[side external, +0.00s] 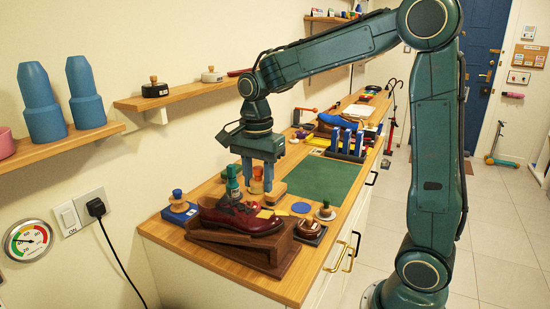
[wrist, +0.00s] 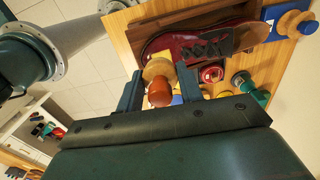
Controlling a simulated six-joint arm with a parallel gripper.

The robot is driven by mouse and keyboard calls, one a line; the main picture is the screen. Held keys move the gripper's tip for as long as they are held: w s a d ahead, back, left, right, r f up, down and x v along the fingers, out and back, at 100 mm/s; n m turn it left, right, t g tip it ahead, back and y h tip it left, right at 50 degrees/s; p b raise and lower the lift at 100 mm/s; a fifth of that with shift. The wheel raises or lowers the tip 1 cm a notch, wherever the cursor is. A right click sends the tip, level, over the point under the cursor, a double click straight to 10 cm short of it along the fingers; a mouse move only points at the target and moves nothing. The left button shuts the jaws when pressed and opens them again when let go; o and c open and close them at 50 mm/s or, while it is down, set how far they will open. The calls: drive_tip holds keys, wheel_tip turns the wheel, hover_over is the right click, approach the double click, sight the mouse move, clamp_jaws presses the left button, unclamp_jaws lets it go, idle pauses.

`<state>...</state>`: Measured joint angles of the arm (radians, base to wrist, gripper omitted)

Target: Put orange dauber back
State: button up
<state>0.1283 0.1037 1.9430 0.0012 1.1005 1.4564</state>
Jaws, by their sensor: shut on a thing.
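My gripper (side external: 258,187) is shut on the orange dauber, above the wooden counter beside the dark red shoe (side external: 240,217). In the wrist view the dauber's orange-brown knob (wrist: 160,95) sits between the two fingers, with a round pale wooden part (wrist: 157,69) beyond it. I cannot tell which spot belongs to the orange dauber.
The shoe rests on a dark wooden stand (side external: 270,255). Right of it are a wooden-knobbed piece (side external: 325,209), a brown round tin (side external: 309,228) and a blue disc (side external: 301,208). A bare green mat (side external: 330,179) lies farther back. Shelves (side external: 70,143) hang on the wall.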

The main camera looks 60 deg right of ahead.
drive_tip(key=w+d+m, duration=0.3)
drive_tip(key=d+m, duration=0.1)
drive_tip(key=d, duration=0.9)
drive_tip(key=m, duration=0.3)
hover_over(301, 208)
wheel_tip(301, 208, down, 16)
drive_tip(key=shift+d+f, duration=0.1)
drive_tip(key=shift+f, duration=2.15)
drive_tip(key=shift+f, duration=0.15)
drive_tip(key=o, duration=0.9)
